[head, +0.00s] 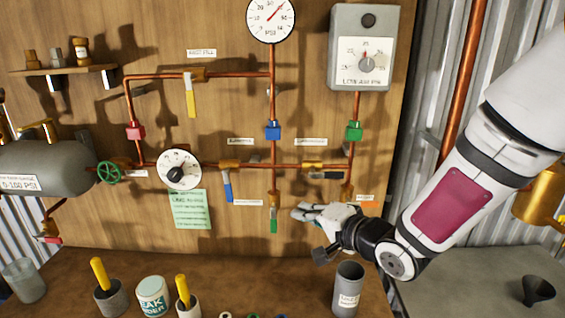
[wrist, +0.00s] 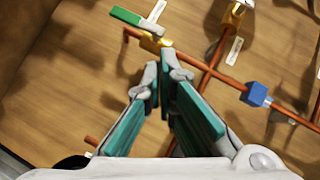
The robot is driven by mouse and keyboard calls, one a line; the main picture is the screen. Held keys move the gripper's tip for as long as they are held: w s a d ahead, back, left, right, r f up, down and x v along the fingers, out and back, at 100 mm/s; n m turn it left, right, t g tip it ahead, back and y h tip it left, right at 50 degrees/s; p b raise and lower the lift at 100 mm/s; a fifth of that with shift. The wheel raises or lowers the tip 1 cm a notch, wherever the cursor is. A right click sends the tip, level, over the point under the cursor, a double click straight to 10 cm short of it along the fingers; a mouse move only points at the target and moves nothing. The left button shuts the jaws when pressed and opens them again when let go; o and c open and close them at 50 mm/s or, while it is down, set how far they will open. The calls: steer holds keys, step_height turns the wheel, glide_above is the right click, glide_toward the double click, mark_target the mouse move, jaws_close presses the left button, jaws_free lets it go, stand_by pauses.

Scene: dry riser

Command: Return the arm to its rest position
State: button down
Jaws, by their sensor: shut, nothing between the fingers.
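My gripper (head: 308,211) is at the end of my arm, in front of the lower right part of the wooden panel in the head view. In the wrist view my gripper (wrist: 160,82) has its teal-padded fingers together at the tips, with nothing between them. The green-handled valve (head: 273,222) hangs just left of my gripper in the head view. A green handle (wrist: 138,21) also shows beyond the fingertips in the wrist view, apart from them. My arm reaches in from the upper right.
A grey cup (head: 347,290) stands on the bench below my gripper. Copper pipes (head: 226,164), a dial (head: 179,170), a gauge (head: 270,17) and a grey control box (head: 362,50) cover the panel. A funnel (head: 537,290) lies on the grey surface at right, which has clear room.

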steer(key=s+d+r+n+g+h, duration=0.1)
steer(key=s+d+r+n+h, duration=0.15)
steer(key=s+d+h, duration=0.35)
steer(key=s+d+r+n+g+h, duration=0.1)
steer(key=s+d+r+h, duration=0.25)
steer(key=d, duration=0.45)
steer(key=s+r+n+g, duration=0.2)
steer(key=s+n+g, duration=0.1)
steer(key=s, duration=1.4)
steer(key=shift+s+r+g+y, duration=0.35)
steer(key=shift+g+y, duration=0.1)
steer(key=shift+g, duration=0.35)
steer(key=shift+w, duration=0.1)
